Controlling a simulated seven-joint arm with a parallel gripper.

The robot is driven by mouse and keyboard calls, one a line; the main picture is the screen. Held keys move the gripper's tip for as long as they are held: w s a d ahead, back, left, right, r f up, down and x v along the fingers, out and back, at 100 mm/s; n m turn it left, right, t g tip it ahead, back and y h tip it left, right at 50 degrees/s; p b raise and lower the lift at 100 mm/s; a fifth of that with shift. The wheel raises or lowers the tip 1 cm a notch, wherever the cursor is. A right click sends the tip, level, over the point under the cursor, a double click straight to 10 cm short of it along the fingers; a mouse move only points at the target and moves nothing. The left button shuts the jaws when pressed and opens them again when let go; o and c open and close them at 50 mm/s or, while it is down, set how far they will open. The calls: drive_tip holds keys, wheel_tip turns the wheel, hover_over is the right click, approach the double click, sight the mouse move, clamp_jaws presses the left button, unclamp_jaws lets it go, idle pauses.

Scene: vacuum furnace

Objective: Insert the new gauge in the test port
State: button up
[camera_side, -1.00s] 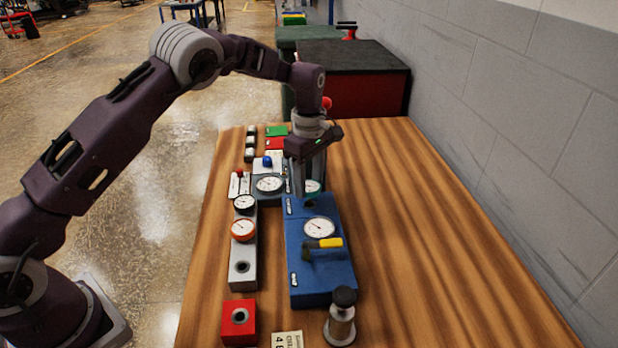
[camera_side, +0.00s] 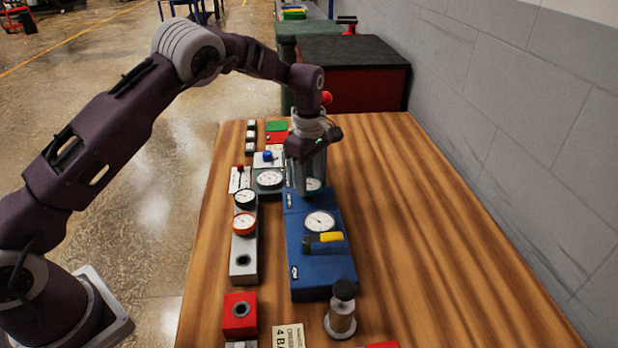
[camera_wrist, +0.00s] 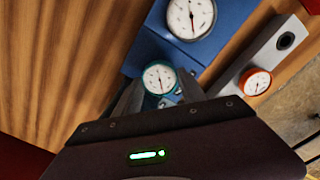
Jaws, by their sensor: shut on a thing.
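A teal-rimmed gauge (camera_side: 313,184) is held between the fingers of my gripper (camera_side: 312,190). In the wrist view the same gauge (camera_wrist: 160,78) sits face up between the two fingertips (camera_wrist: 158,90). My gripper points down over the far end of a blue block (camera_side: 325,268). The gauge stem is at or just above the block's top there; the port under it is hidden by the gauge and fingers, so I cannot tell how far it is in. The blue block also carries a white-faced gauge (camera_side: 320,221) and a yellow-handled valve (camera_side: 331,237).
Left of the block, a grey rack (camera_side: 243,268) holds a black-rimmed gauge (camera_side: 245,196), an orange-rimmed gauge (camera_side: 244,222) and an empty hole. A red block (camera_side: 240,314) and a black-knobbed metal cylinder (camera_side: 342,312) stand in front. The table's right side is clear.

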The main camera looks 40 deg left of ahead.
drive_tip(key=shift+s+f, duration=0.5)
drive_tip(key=shift+f, duration=0.35)
drive_tip(key=o, duration=1.5)
drive_tip(key=shift+g, duration=0.3)
drive_tip(key=shift+o, duration=0.3)
drive_tip(key=o, duration=0.4)
drive_tip(key=shift+w+r, duration=0.15)
drive_tip(key=shift+r, duration=1.15)
drive_tip(key=shift+w+r, duration=0.15)
drive_tip(key=shift+r, duration=1.65)
